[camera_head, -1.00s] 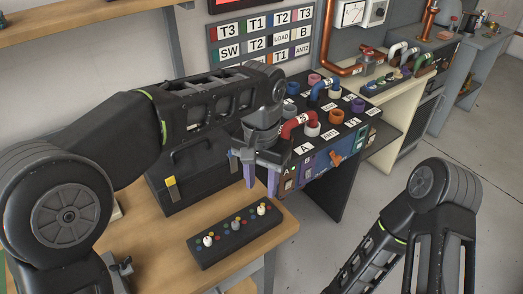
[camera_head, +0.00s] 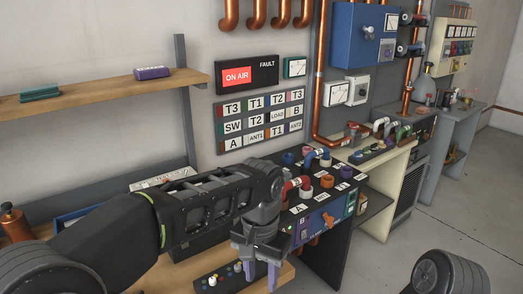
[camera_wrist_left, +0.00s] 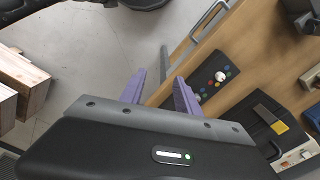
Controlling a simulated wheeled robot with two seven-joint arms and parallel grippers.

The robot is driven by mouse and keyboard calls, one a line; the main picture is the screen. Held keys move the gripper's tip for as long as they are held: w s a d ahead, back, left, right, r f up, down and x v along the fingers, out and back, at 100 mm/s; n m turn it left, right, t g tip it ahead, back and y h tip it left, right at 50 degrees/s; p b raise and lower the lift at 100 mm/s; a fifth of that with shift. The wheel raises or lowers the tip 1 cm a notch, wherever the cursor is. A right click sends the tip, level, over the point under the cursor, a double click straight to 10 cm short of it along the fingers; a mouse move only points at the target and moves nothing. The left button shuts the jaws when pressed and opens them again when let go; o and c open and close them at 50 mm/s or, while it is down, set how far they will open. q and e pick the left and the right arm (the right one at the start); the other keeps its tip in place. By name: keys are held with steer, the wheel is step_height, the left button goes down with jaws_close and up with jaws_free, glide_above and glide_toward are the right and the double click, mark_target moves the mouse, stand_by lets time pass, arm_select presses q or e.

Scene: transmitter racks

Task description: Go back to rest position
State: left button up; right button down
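My left gripper (camera_head: 261,273) hangs low in front of the patch panel, beside the small control box near the bench edge. Its two purple fingers are apart. In the left wrist view the left gripper (camera_wrist_left: 160,80) shows a clear gap between its fingers and nothing held. Of my right arm, only a dark rounded joint shows at the bottom right of the head view; the right gripper is out of the picture.
The patch panel (camera_head: 326,204) with coloured sockets and red and blue links stands close behind the left gripper. The small control box (camera_head: 206,284) sits on the wooden bench (camera_wrist_left: 207,68). A lit ON AIR sign (camera_head: 247,76) is on the wall. Open floor (camera_head: 440,225) lies to the right.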

arm_select(q)
steer(key=w+d+f+t+h, duration=0.3)
steer(key=w+d+f, duration=0.1)
steer(key=d, duration=0.3)
step_height(320, 180, down, 13)
steer(key=h, duration=0.1)
steer(key=s+a+f+n, duration=0.2)
steer(key=s+a+f, duration=0.25)
steer(key=f, duration=0.35)
steer(key=s+a+f+n, duration=0.2)
steer(key=s+a+f, duration=0.2)
steer(key=s+f, duration=0.3)
steer(key=s+a+f+n+g, duration=0.1)
steer(key=s+a+f, duration=0.2)
steer(key=s, duration=0.3)
steer(key=s+a+f+n+g, duration=0.1)
steer(key=s+a+f+n, duration=0.1)
steer(key=s, duration=0.4)
step_height(320, 180, down, 2)
steer(key=shift+a+f+n+g, duration=0.2)
steer(key=shift+a+n+g, duration=0.1)
steer(key=shift+a, duration=0.15)
